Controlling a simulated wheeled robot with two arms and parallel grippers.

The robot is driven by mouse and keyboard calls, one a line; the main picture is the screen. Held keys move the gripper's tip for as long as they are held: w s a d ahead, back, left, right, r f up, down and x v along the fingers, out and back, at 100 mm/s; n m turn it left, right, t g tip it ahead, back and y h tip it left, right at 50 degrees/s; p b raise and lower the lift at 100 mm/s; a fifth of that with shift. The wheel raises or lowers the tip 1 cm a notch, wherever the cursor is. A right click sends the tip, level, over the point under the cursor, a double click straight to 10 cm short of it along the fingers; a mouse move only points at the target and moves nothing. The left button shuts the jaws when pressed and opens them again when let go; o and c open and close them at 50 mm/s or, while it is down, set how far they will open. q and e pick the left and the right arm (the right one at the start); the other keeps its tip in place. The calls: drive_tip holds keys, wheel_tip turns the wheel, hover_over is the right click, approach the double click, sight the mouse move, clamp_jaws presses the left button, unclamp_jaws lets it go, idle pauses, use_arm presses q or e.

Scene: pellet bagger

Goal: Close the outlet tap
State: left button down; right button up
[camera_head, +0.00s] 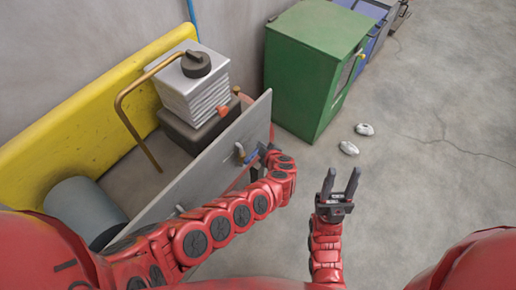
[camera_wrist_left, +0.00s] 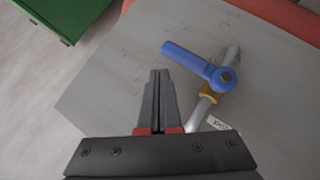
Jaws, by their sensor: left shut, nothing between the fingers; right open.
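The outlet tap has a blue lever handle (camera_wrist_left: 190,58) on a brass body (camera_wrist_left: 211,92), set on a grey pipe (camera_wrist_left: 198,112) along a grey panel (camera_wrist_left: 110,75). The lever lies roughly square across the pipe. My left gripper (camera_wrist_left: 158,75) is shut and empty, its tips just short of the lever and apart from it in the picture. In the head view the left gripper (camera_head: 266,150) is by the panel (camera_head: 205,165), partly hiding the blue lever (camera_head: 251,156). My right gripper (camera_head: 341,176) is open and empty over the floor.
A green cabinet (camera_head: 310,65) stands beyond the panel. Two small white objects (camera_head: 364,129) lie on the floor near it. Behind the panel are a ribbed grey block with a black knob (camera_head: 196,64), a bent brass pipe (camera_head: 122,105) and a yellow barrier (camera_head: 60,130). Floor at right is clear.

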use_arm(q)
drive_tip(key=p+v, duration=0.6)
drive_tip(key=v, duration=0.6)
drive_tip(key=shift+s+d, duration=0.1)
drive_tip(key=shift+d, duration=0.05)
